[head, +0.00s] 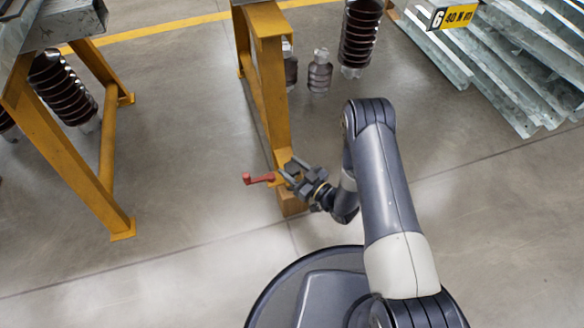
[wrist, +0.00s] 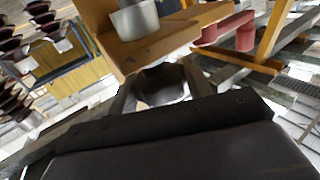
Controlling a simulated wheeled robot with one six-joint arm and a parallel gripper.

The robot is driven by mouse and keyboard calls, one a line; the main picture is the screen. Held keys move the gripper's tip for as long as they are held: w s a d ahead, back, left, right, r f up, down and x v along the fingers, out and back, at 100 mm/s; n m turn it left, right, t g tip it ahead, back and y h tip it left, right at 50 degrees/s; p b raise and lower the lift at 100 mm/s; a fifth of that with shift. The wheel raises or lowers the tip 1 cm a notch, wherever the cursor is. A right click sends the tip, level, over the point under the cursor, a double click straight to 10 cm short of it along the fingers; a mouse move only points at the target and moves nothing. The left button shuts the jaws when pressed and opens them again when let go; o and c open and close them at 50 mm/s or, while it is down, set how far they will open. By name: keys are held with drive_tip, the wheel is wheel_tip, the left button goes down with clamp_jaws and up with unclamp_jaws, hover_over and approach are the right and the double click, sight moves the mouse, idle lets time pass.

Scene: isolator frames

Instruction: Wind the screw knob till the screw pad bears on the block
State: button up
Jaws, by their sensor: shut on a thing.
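My gripper (head: 289,174) is at the foot of the yellow frame's near leg in the head view. In the wrist view its fingers (wrist: 160,82) are shut on a dark rounded knob (wrist: 163,90), which appears to be the screw knob. The knob lies below a yellow-brown plate (wrist: 160,48) with a pale metal cylinder (wrist: 135,18) on it. A brown block (head: 291,204) shows under the leg in the head view. The screw pad cannot be made out, so its contact with the block cannot be told.
The yellow frame leg (head: 270,95) rises behind. Another yellow frame (head: 65,150) stands left. The floor between is clear.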

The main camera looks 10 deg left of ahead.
drive_tip(key=m+t+h, duration=0.6)
drive_tip(key=shift+s+a+t+h, duration=0.1)
drive_tip(key=shift+a+t+h, duration=0.05)
drive_tip(key=shift+t+h, duration=0.15)
drive_tip(key=m+t+h, duration=0.1)
drive_tip(key=m+h, duration=0.2)
drive_tip(key=h, duration=0.1)
drive_tip(key=m+t+h, duration=0.1)
drive_tip(key=m+h, duration=0.2)
drive_tip(key=h, duration=0.2)
drive_tip(key=shift+t, duration=0.3)
drive_tip(key=shift+m+h, duration=0.4)
drive_tip(key=shift+h, duration=0.2)
drive_tip(key=o, duration=1)
drive_tip(key=shift+c, duration=0.2)
drive_tip(key=s+p, duration=0.3)
drive_tip(key=s, duration=0.7)
drive_tip(key=shift+s, duration=0.3)
drive_tip(key=shift+a, duration=0.1)
